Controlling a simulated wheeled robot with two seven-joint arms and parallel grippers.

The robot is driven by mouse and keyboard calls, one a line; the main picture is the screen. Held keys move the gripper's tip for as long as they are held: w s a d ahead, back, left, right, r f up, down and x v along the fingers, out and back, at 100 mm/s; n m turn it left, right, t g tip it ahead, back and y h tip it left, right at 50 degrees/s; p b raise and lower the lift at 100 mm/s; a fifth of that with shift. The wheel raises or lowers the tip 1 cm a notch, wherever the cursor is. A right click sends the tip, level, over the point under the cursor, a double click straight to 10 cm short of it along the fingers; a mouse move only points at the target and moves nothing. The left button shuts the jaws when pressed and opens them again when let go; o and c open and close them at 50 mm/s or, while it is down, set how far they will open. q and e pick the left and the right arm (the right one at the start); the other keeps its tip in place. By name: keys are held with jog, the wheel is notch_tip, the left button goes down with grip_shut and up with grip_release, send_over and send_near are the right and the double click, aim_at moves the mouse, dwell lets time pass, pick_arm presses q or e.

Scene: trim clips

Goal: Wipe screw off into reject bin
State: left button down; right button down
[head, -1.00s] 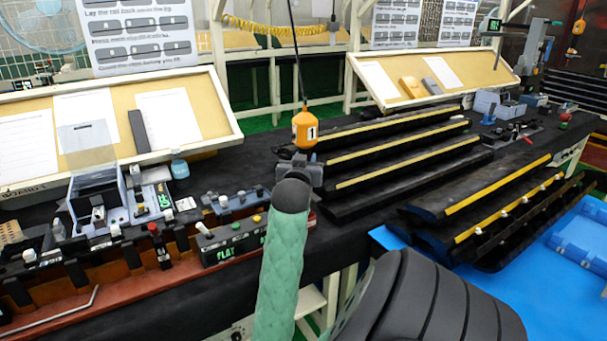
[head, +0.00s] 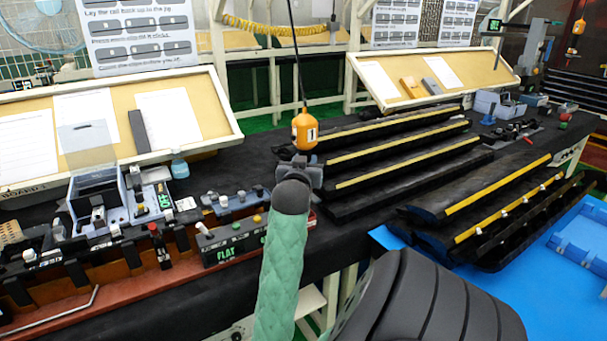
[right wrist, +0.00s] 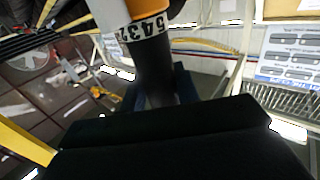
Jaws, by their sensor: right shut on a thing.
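An orange hand driver (head: 305,132) marked 1 hangs upright on a dark cord above the bench. My right gripper (head: 303,164) is around its lower end, partly hidden behind my green-sleeved arm. In the right wrist view the gripper (right wrist: 160,95) is shut on the dark lower barrel of the driver (right wrist: 152,62), under a white band with digits. The driver's tip and any screw on it are hidden. I cannot pick out the reject bin with certainty. My left gripper is not in view.
Dark rails with yellow strips (head: 400,152) lie to the right of the driver. A fixture row with a FLAT box (head: 232,240) and a grey-blue lidded box (head: 95,195) stand at left. A blue tray surface (head: 555,285) is at lower right. Sloped boards (head: 215,95) line the back.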

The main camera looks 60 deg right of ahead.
aim_at(305, 138)
jog(key=shift+r+p, duration=2.9)
jog(key=shift+r, duration=0.45)
